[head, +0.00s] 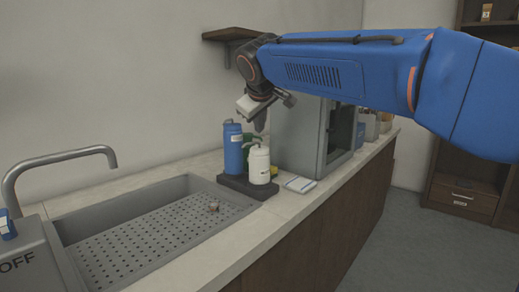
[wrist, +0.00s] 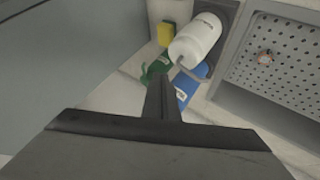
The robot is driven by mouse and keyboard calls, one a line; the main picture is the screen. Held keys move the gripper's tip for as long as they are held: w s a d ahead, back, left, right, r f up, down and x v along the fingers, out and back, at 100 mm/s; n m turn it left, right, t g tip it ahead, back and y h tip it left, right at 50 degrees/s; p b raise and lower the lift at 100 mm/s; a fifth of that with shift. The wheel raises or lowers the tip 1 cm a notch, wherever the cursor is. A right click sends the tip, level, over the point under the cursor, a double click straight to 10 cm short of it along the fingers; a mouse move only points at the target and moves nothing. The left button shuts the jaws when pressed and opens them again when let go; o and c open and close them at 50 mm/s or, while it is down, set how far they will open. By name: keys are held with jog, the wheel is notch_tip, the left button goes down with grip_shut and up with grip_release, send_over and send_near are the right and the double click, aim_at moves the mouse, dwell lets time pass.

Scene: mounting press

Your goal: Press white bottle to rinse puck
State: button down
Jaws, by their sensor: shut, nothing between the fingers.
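The white bottle (head: 259,166) stands upright on a dark tray (head: 236,186) beside the sink. The puck (head: 213,206) is a small brownish piece on the perforated sink floor, seen also in the wrist view (wrist: 265,57). My gripper (head: 260,125) is shut and empty, above the white bottle in the head view. In the wrist view my gripper (wrist: 162,80) points down near the green and blue bottles. Whether it touches the white bottle's top I cannot tell.
A blue bottle (head: 233,150) and a green bottle (head: 248,142) stand close by the white one. The grey press housing (head: 297,140) is to the right. A folded cloth (head: 299,184) lies on the counter. The perforated sink (head: 140,245) and tap (head: 60,158) are left.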

jog(key=shift+r, duration=0.9)
jog(key=s+d+f+m+g, duration=0.1)
jog(key=s+d+f+m, duration=0.1)
jog(key=s+d+f, duration=0.5)
jog(key=s+d+f+m+g+h, duration=0.15)
jog(key=s+d, duration=0.25)
jog(key=d, duration=0.5)
jog(key=s+d+f+m+y, duration=0.1)
jog(key=s+d+f, duration=0.4)
jog(key=s+d, duration=0.15)
jog(key=s+d+f+m+g, duration=0.1)
jog(key=s+d+f, duration=0.4)
jog(key=s+f, duration=0.5)
jog(key=s+d+f+m+g, duration=0.1)
jog(key=s+d+f+m, duration=0.3)
jog(key=s+f, duration=0.6)
jog(key=shift+s+d+f, duration=0.4)
jog(key=shift+s+d, duration=0.05)
jog(key=shift+s, duration=0.05)
